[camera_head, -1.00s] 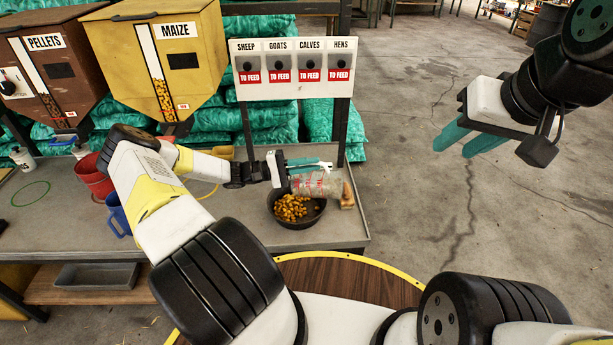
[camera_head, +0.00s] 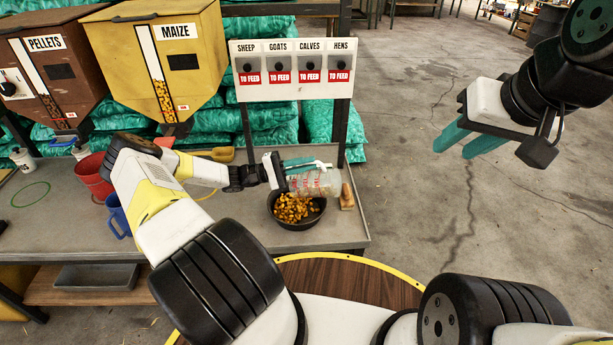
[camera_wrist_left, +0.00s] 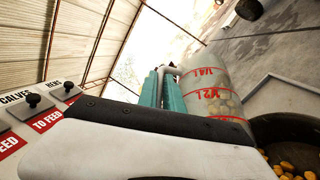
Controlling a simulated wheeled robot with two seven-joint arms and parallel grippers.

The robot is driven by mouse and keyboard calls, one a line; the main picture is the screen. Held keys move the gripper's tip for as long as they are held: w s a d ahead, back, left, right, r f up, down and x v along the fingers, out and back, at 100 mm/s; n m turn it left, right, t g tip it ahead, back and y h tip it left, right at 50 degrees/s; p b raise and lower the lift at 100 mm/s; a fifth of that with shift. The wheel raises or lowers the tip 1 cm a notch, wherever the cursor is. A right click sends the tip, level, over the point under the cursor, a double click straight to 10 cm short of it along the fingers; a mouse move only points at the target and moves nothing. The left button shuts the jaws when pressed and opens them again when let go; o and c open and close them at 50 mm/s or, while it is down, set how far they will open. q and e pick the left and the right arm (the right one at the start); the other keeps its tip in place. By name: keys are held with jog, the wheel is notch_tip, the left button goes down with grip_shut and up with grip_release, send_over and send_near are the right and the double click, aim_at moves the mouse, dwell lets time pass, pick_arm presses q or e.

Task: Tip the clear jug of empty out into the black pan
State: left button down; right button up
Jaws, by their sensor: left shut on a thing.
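The clear jug (camera_head: 318,184), with red marks, lies tipped on its side over the black pan (camera_head: 277,216). My left gripper (camera_head: 305,163) is shut on the jug, its teal fingers along the jug's upper side. Yellow-orange maize (camera_head: 295,207) is heaped in the pan. In the left wrist view the jug (camera_wrist_left: 208,78) shows quarter- and half-litre marks, with tan pieces visible at or through its lower part. The pan (camera_wrist_left: 290,128) holds some kernels there. My right gripper (camera_head: 470,140) is empty and open, off to the right above the floor.
A wooden block (camera_head: 347,197) lies right of the pan near the bench (camera_head: 235,236) edge. A red bucket (camera_head: 93,178) and blue jug (camera_head: 117,215) stand left. The yellow maize hopper (camera_head: 180,85) and feed board (camera_head: 293,88) stand behind.

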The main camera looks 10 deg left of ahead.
aim_at(323, 174)
pick_arm(q)
jog(key=shift+a+r+h+b, duration=0.1)
jog(key=shift+a+h+b, duration=0.25)
jog(key=shift+a, duration=0.25)
jog(key=d+y, duration=0.1)
jog(key=d, duration=0.1)
jog(key=d+f+m+y, duration=0.1)
jog(key=d, duration=0.1)
jog(key=d+g+y, duration=0.1)
jog(key=d+y, duration=0.1)
jog(key=shift+s+f+m, duration=0.25)
jog(key=shift+s+m, duration=0.05)
jog(key=shift+s, duration=0.1)
jog(key=shift+d+f+y, duration=0.5)
jog(key=shift+d+y, duration=0.05)
jog(key=shift+d, duration=0.1)
jog(key=d+y, duration=0.2)
jog(key=d, duration=0.1)
jog(key=d+m+y, duration=0.1)
jog(key=d, duration=0.1)
jog(key=shift+s+f+g+p, duration=0.3)
jog(key=shift+s+f+p, duration=0.05)
jog(key=shift+s, duration=0.05)
jog(key=s+d+f+m+y+p, duration=0.1)
jog(key=d+f+m+y+p, duration=0.2)
jog(key=y, duration=0.9)
jog(key=shift+d+f+y, duration=0.4)
jog(key=shift+d+f, duration=1.25)
jog(key=shift+d, duration=1.15)
